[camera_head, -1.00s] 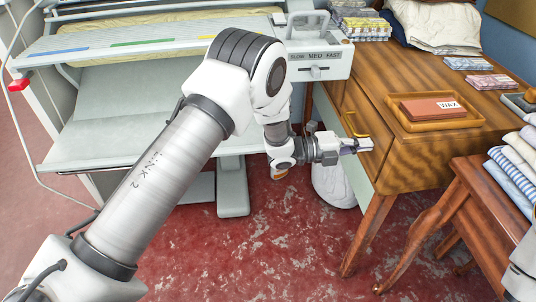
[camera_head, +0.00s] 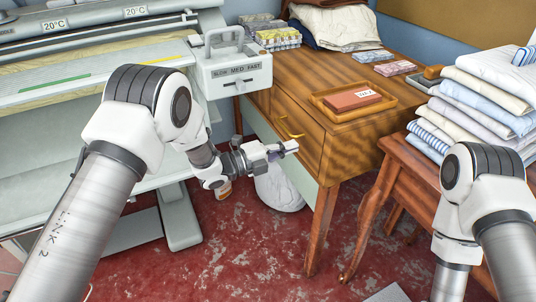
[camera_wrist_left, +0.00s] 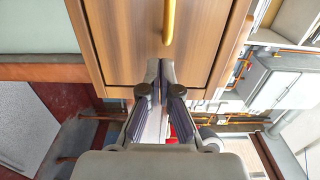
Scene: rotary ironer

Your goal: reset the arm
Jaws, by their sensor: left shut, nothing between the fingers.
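My left gripper (camera_head: 286,149) is shut and empty, in front of the desk's drawer. In the left wrist view its two fingers (camera_wrist_left: 160,72) come together just below a yellow drawer handle (camera_wrist_left: 168,22), apart from it in the picture. The same handle (camera_head: 290,132) shows in the head view just above the gripper. I cannot tell whether the fingertips touch the drawer front (camera_wrist_left: 110,45). My right arm (camera_head: 482,180) shows at the lower right of the head view; its gripper is out of the picture.
The ironer (camera_head: 236,72) stands at the left. The wooden desk (camera_head: 330,62) bears a tray (camera_head: 378,107) with a wax block (camera_head: 352,99). Folded linen (camera_head: 470,100) is piled on a wooden stand at the right. A white sack (camera_head: 278,190) sits on the red floor below the gripper.

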